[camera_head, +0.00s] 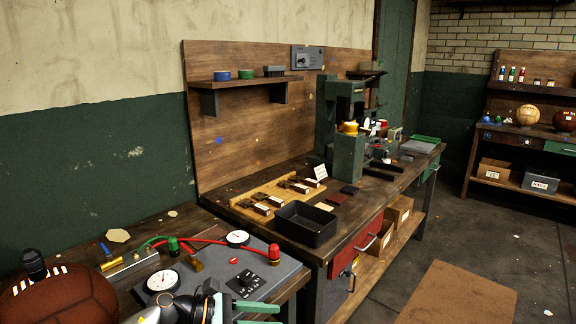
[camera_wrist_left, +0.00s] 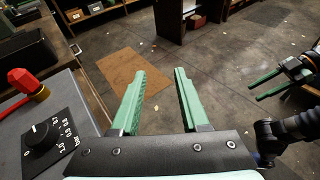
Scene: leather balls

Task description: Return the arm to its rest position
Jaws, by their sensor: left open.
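My left gripper (camera_head: 270,314) shows at the bottom edge of the head view, low by the front of the grey gauge panel (camera_head: 205,268). Its two green fingers are apart. In the left wrist view the left gripper (camera_wrist_left: 160,72) is open with nothing between the fingers, and floor lies beyond them. My right gripper (camera_wrist_left: 253,105) shows at the right edge of the left wrist view. Its green fingers are apart, with nothing seen between them. It does not show in the head view.
A brown leather football (camera_head: 62,302) lies at the lower left, beside my left arm. A red-capped fitting (camera_head: 273,254) and a black knob (camera_wrist_left: 38,132) stand on the panel. A black tray (camera_head: 305,226) sits on the workbench.

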